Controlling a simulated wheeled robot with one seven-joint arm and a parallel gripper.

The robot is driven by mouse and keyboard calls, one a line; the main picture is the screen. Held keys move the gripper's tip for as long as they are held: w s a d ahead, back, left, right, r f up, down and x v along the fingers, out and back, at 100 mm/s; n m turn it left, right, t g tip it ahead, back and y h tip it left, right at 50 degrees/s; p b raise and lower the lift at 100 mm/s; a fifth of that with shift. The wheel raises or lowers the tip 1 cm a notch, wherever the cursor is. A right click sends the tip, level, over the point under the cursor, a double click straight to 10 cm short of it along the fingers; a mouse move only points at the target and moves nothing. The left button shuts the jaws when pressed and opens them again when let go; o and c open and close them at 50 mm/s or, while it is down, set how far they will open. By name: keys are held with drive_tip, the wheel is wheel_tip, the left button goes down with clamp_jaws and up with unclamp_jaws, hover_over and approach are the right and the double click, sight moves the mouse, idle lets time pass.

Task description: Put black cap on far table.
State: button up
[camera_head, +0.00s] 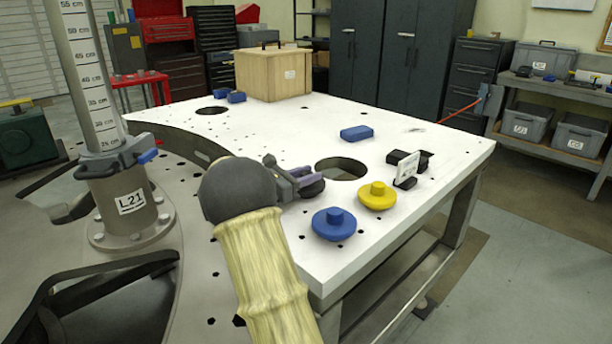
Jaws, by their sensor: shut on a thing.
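The black cap (314,190) is a dark disc at the end of my gripper (300,177), above the white plate table just left of a large round hole. My gripper is shut on it, and the fingers hide part of the cap. I cannot tell whether the cap touches the plate. A small red table (160,92) stands beyond the plate at the back left. A grey workbench (545,139) stands beyond it at the right. I cannot tell which is the far table.
A blue cap (334,224) and a yellow cap (377,195) sit near the white plate's (270,135) front edge. A black holder with a white label (407,169), a blue block (356,133) and a wooden box (272,72) also stand there. A ruled column (92,80) rises at left.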

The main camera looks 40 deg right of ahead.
drive_tip(key=shift+d, duration=0.1)
drive_tip(key=o, duration=1.1)
drive_tip(key=shift+r, duration=0.1)
drive_tip(key=shift+w+a, duration=0.1)
drive_tip(key=shift+a, duration=0.25)
drive_tip(key=a, duration=1.1)
drive_tip(key=shift+w+a+b, duration=0.2)
drive_tip(key=shift+w+b, duration=0.15)
drive_tip(key=shift+b, duration=0.05)
